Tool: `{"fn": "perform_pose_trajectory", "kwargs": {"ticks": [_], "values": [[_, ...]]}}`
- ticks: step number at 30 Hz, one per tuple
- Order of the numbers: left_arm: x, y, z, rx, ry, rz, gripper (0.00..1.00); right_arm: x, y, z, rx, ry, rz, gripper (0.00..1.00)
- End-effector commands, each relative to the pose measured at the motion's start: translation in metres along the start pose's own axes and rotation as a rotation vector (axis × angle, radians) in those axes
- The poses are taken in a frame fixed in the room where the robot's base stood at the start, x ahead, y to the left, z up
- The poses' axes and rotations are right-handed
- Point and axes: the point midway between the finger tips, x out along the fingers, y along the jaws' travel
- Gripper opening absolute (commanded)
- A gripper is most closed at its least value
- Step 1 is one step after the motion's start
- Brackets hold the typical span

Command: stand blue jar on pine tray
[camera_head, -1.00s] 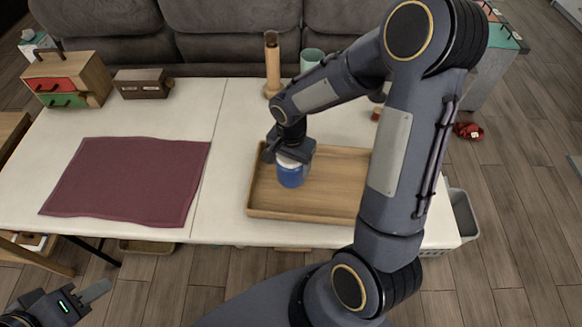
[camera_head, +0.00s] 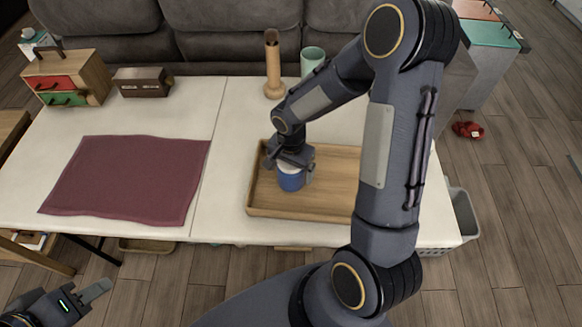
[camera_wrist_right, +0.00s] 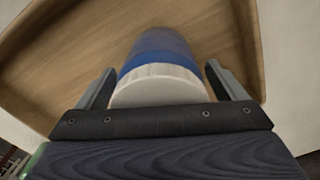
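The blue jar (camera_head: 291,181) with a white lid is at the left part of the pine tray (camera_head: 333,208), below my right gripper (camera_head: 290,163). In the right wrist view the jar (camera_wrist_right: 158,50) lies between the two fingers of the right gripper (camera_wrist_right: 162,88), which stand apart on either side of its pale lid. Small gaps seem to show beside the lid, so the fingers look open around it. The jar looks upright, and its base appears to be on the tray floor. My left gripper (camera_head: 97,290) is at the lower left, away from the table; its opening is unclear.
A maroon cloth (camera_head: 125,180) lies on the left of the white table. A wooden cylinder (camera_head: 272,65) and a pale green cup (camera_head: 312,61) stand behind the tray. A small drawer cabinet (camera_head: 68,78) and a dark wooden box (camera_head: 142,82) stand at the back left.

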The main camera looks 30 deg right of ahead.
Motion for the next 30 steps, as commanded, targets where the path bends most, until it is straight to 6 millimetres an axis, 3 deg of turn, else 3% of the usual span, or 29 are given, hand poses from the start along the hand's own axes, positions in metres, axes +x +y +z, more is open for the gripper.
{"fn": "perform_pose_trajectory", "kwargs": {"ticks": [11, 24, 30], "values": [[-0.004, 0.002, -0.002, 0.0, 0.001, 0.0, 0.36, -0.012, -0.001, -0.001, 0.001, 0.003, -0.002, 0.9], [-0.006, 0.003, -0.003, 0.0, 0.0, 0.0, 0.36, -0.101, -0.001, 0.0, 0.0, 0.002, -0.004, 0.9], [-0.006, 0.003, -0.003, 0.0, 0.0, 0.0, 0.36, -0.121, 0.0, 0.0, -0.002, 0.0, -0.003, 0.9]]}}
